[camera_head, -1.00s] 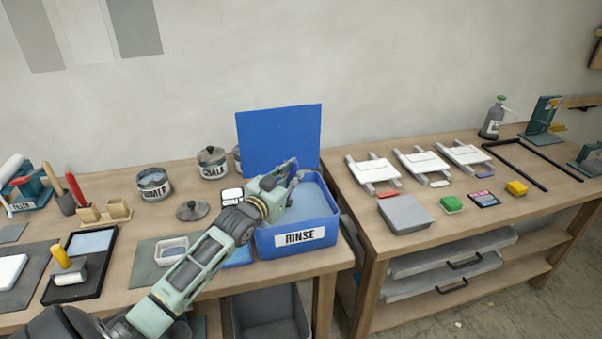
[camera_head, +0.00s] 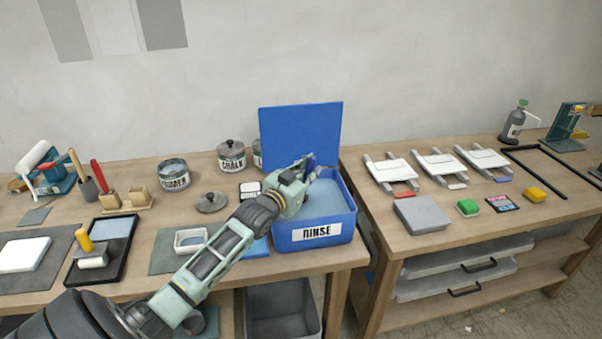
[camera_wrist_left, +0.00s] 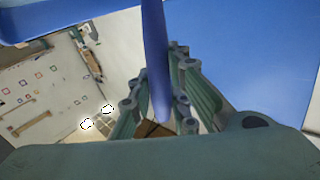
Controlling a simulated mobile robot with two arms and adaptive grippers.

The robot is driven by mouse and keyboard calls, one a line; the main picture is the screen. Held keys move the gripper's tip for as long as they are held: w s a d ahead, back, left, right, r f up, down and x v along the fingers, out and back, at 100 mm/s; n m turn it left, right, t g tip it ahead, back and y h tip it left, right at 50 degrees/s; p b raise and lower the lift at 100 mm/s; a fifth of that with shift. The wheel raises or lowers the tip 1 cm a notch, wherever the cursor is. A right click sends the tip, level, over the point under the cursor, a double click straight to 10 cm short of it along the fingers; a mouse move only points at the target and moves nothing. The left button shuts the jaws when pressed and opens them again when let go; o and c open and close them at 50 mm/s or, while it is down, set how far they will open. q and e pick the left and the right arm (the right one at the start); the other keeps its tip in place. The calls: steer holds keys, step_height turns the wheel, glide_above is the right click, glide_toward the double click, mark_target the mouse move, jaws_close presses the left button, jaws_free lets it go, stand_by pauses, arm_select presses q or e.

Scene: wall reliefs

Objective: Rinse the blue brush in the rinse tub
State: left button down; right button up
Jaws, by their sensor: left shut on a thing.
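The blue rinse tub (camera_head: 300,246), labelled RINSE, stands at the right end of the left bench. Grey-blue liquid shows inside it, and a blue panel (camera_head: 300,138) stands upright behind. My left gripper (camera_head: 311,168) is above the tub's back left part. It is shut on the blue brush (camera_head: 309,161), which mostly hides behind the fingers. In the left wrist view the brush's blue handle (camera_wrist_left: 155,50) runs between the fingers (camera_wrist_left: 158,100). The brush's head is hidden, so I cannot tell whether it touches the liquid. My right gripper is out of view.
Left of the tub are a lidded chalk can (camera_head: 231,157), an open can (camera_head: 174,176), a loose lid (camera_head: 211,202) and a small white tray (camera_head: 190,240). A gap separates this bench from the right bench (camera_head: 385,234), which holds white frames and coloured blocks.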

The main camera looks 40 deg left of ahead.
arm_select(q)
steer(key=w+d+f, duration=0.1)
steer(key=w+d, duration=0.3)
steer(key=w, duration=0.1)
steer(key=shift+w+d, duration=0.25)
steer(key=shift+d, duration=0.1)
steer(key=shift+a+r+p, duration=0.1)
steer(key=shift+r+p, duration=2)
steer(key=shift+r, duration=0.6)
